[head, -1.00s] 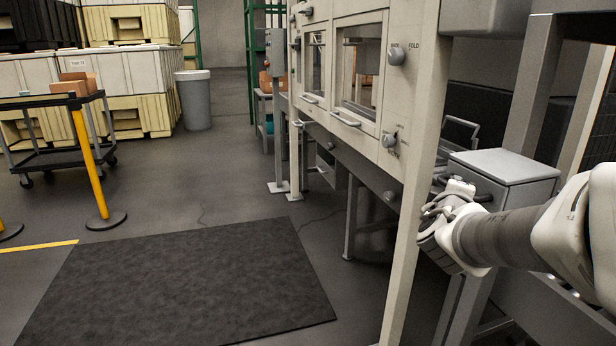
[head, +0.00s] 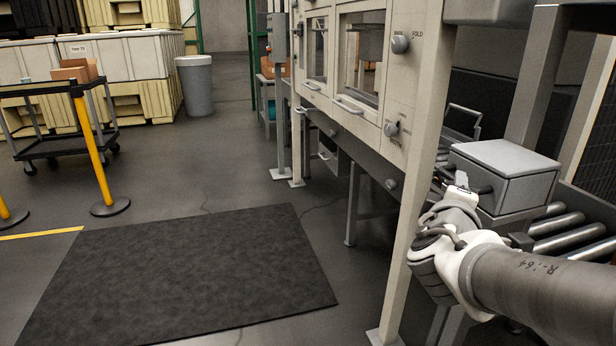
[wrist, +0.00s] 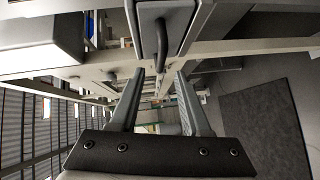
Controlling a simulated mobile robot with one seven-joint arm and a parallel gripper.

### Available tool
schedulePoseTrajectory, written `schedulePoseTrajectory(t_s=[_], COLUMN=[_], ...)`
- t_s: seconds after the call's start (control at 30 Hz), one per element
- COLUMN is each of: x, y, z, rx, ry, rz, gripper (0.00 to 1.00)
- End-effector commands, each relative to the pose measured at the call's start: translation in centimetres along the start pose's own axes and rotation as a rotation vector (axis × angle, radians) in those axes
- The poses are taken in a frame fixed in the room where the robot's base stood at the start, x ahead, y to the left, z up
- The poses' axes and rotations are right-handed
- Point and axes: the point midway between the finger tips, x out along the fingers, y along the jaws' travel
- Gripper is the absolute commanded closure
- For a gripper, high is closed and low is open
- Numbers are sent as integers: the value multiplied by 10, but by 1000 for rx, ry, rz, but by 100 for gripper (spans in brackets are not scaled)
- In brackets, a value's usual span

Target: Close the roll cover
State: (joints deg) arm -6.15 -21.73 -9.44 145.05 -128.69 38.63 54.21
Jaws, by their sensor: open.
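My gripper (head: 461,183) is at the right in the head view, beside a grey box with a flat lid (head: 505,160). In the wrist view, my gripper (wrist: 160,76) is open, with nothing between its two fingers. A narrow grey piece with a dark curved handle (wrist: 184,32) is ahead of the fingers at the top centre. The handle appears apart from them. I cannot tell for sure which part is the roll cover. In the head view, my wrist hides part of the area below the box.
A beige machine frame with a post (head: 410,200) stands just left of my gripper. A dark mat (head: 180,275) lies on the open floor at left. A cart (head: 60,145) stands farther back.

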Motion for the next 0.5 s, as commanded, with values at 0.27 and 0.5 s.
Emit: schedulePoseTrajectory(t_s=[0.27,0.5], x=[-36,-64], y=[-4,-2], z=[2,2], rx=[3,3], ry=[-2,-2], rz=[4,4], gripper=[53,53])
